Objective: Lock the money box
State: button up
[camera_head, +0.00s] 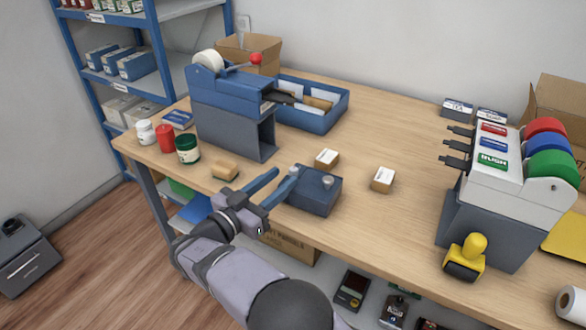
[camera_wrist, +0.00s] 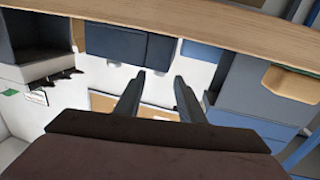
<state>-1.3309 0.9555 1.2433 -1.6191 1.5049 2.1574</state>
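The dark blue box (camera_head: 312,192), which looks like the money box, sits near the front edge of the table. A pale round knob (camera_head: 328,181) stands on its top. My gripper (camera_head: 284,174) is at the box's left side in the head view, with its blue fingers spread and nothing seen between them. One finger overlaps the box's left end in the picture; I cannot tell if they touch. In the wrist view my gripper (camera_wrist: 159,76) also shows two separated fingers. I cannot surely pick out the box there, and no key is clearly visible.
A tan block (camera_head: 225,172) lies left of my gripper. Two small boxes, one (camera_head: 327,158) behind and one (camera_head: 382,179) to the right, stand near the blue box. A blue-grey dispenser (camera_head: 232,115) stands behind. The table middle (camera_head: 400,135) is clear.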

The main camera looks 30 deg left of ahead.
aim_at(290, 172)
jog(key=shift+w+d+p, duration=0.15)
jog(key=shift+w+p, duration=0.1)
jog(key=shift+w, duration=0.7)
jog(key=shift+w+d+p, duration=0.2)
jog(key=shift+w+p, duration=0.05)
jog(key=shift+w, duration=0.65)
jog(key=shift+w+d+p, duration=0.15)
jog(key=shift+w+p, duration=0.1)
jog(key=shift+w, duration=0.7)
jog(key=shift+c, duration=0.6)
grip_shut()
